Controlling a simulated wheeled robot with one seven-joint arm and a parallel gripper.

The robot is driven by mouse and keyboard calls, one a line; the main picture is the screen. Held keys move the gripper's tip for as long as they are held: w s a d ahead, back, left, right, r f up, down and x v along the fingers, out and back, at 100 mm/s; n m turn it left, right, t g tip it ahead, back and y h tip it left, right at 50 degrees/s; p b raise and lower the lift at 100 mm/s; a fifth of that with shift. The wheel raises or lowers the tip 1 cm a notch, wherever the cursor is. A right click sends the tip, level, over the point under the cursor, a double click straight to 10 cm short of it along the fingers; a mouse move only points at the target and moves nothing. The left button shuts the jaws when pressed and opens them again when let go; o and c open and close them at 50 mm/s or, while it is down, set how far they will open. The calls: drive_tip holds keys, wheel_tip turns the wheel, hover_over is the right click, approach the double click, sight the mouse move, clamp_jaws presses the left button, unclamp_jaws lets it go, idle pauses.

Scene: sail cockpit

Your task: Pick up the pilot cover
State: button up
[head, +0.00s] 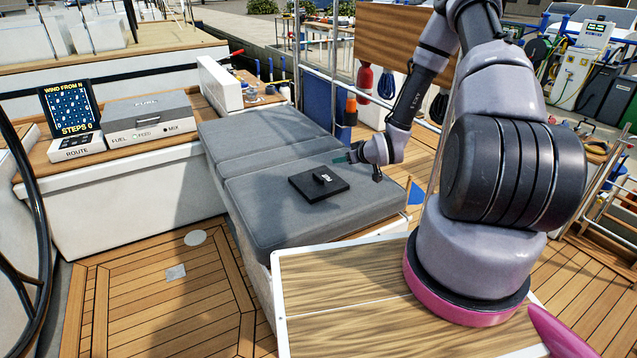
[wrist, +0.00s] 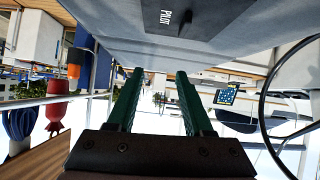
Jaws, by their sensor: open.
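The pilot cover (head: 311,188) is a flat black square plate with a small raised block on its top. It lies on the grey bench cushion (head: 270,205). In the wrist view, which is upside down, the cover (wrist: 205,18) shows at the top edge with the word PILOT, partly cut off. My gripper (head: 342,159) is above the cushion, behind and slightly right of the cover, apart from it. Its green fingers (wrist: 157,76) are spread with nothing between them in the wrist view.
A wind display (head: 69,107) and a grey fuel box (head: 147,117) stand on the left bench. A wooden table (head: 345,295) is in front of the cushion. Red and orange fenders (head: 365,80) hang on the rail behind my arm. The cushion around the cover is clear.

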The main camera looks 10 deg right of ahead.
drive_tip(key=t+y, duration=0.1)
drive_tip(key=t, duration=0.1)
approach(319, 177)
drive_tip(key=shift+s+d+r, duration=0.4)
drive_tip(key=shift+s+r, duration=0.1)
drive_tip(key=shift+r, duration=0.05)
drive_tip(key=shift+w+a+f, duration=0.1)
drive_tip(key=shift+a+f, duration=0.1)
drive_tip(key=x, duration=1)
drive_tip(key=shift+w+f, duration=0.15)
drive_tip(key=shift+f, duration=0.05)
clamp_jaws()
